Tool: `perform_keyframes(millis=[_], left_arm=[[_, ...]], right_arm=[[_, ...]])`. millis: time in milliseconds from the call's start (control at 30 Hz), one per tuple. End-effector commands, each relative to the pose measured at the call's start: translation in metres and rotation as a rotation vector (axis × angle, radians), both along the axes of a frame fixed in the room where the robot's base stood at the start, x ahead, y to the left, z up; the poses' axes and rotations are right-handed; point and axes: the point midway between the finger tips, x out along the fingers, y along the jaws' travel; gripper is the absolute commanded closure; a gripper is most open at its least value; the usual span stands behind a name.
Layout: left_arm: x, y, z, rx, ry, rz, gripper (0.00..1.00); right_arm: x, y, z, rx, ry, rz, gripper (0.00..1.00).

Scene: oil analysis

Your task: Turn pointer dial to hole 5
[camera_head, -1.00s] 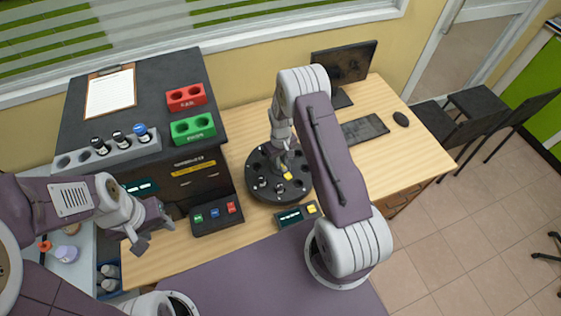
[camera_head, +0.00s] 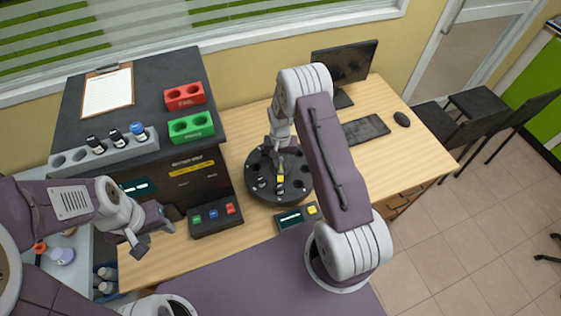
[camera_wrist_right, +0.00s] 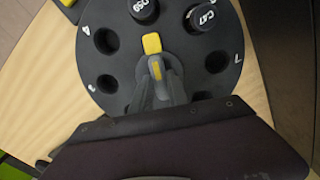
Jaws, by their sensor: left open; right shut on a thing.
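The black round dial (camera_head: 262,195) stands on the wooden table, with holes around its rim; its rim and holes also show in the right wrist view (camera_wrist_right: 88,70). A yellow-tipped pointer (camera_wrist_right: 151,43) sits at its middle. In the wrist view the tip points up, towards the rim below a black-capped vial marked C39 (camera_wrist_right: 143,10); another vial, C47 (camera_wrist_right: 203,17), stands to its right. Hole numbers 4, 3 and 7 are readable; number 5 is not. My right gripper (camera_wrist_right: 158,82) is shut on the pointer. My left gripper (camera_head: 154,237) is open and empty, left of the button box.
A button box (camera_head: 215,218) stands left of the dial and a small display box (camera_head: 298,216) in front of it. A vial rack (camera_head: 105,152), red block (camera_head: 184,96) and green block (camera_head: 191,127) are on the dark cabinet. A monitor (camera_head: 345,68) and keyboard (camera_head: 365,130) are behind right.

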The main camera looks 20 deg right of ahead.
Motion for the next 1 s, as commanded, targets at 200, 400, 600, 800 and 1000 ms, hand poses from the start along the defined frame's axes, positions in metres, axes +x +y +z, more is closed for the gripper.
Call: perform_keyframes(millis=[200, 400, 600, 800, 1000], left_arm=[[0.000, 0.000, 0.000, 0.000, 0.000, 0.000, 0.53], [0.000, 0.000, 0.000, 0.000, 0.000, 0.000, 0.53], [0.000, 0.000, 0.000, 0.000, 0.000, 0.000, 0.53], [0.000, 0.000, 0.000, 0.000, 0.000, 0.000, 0.53], [0.000, 0.000, -0.004, 0.000, 0.000, 0.000, 0.53]], right_arm=[[0.002, -0.001, 0.002, -0.001, -0.006, -0.015, 1.00], [0.003, -0.001, 0.002, -0.001, -0.007, -0.015, 1.00], [0.002, -0.001, 0.002, -0.001, -0.006, -0.014, 0.58], [0.001, 0.000, 0.001, 0.000, -0.003, -0.014, 0.58], [0.002, 0.000, 0.019, -0.001, -0.007, -0.014, 0.58]])
